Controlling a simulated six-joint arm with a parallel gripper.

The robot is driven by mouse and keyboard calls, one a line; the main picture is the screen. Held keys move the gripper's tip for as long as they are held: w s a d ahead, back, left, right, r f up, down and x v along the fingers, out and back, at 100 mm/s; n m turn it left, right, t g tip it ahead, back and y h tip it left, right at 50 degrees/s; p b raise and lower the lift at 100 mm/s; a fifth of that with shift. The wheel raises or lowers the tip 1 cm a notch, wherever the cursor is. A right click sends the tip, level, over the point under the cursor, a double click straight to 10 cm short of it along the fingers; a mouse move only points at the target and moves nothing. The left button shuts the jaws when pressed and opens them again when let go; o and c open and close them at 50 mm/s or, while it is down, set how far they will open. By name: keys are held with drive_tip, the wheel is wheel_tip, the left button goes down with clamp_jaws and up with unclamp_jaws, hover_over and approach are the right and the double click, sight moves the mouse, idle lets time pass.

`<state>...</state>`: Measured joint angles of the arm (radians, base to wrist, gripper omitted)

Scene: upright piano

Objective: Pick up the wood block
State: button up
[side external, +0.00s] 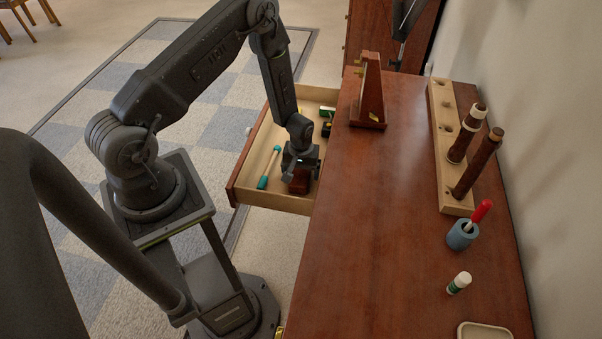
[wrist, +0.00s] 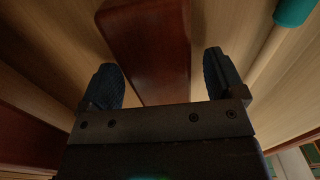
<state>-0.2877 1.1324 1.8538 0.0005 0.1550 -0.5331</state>
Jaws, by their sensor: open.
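The wood block (wrist: 150,50) is dark reddish-brown and lies in the open drawer. My gripper (wrist: 168,82) is open, with one finger to each side of the block and gaps between fingers and block. In the side view my gripper (side external: 301,165) points down into the drawer, and the block (side external: 299,185) shows partly below it. The near end of the block is hidden by the gripper body in the wrist view.
The drawer (side external: 236,186) also holds a teal-handled tool (side external: 268,168) left of my gripper and small dark items (side external: 326,128) behind it. The piano top (side external: 400,230) is right of the drawer, with a metronome-like wooden piece (side external: 370,95) and a rack (side external: 450,150) on it.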

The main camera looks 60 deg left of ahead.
drive_tip(key=c, duration=1)
drive_tip(key=shift+c, duration=0.4)
drive_tip(key=shift+r, duration=0.2)
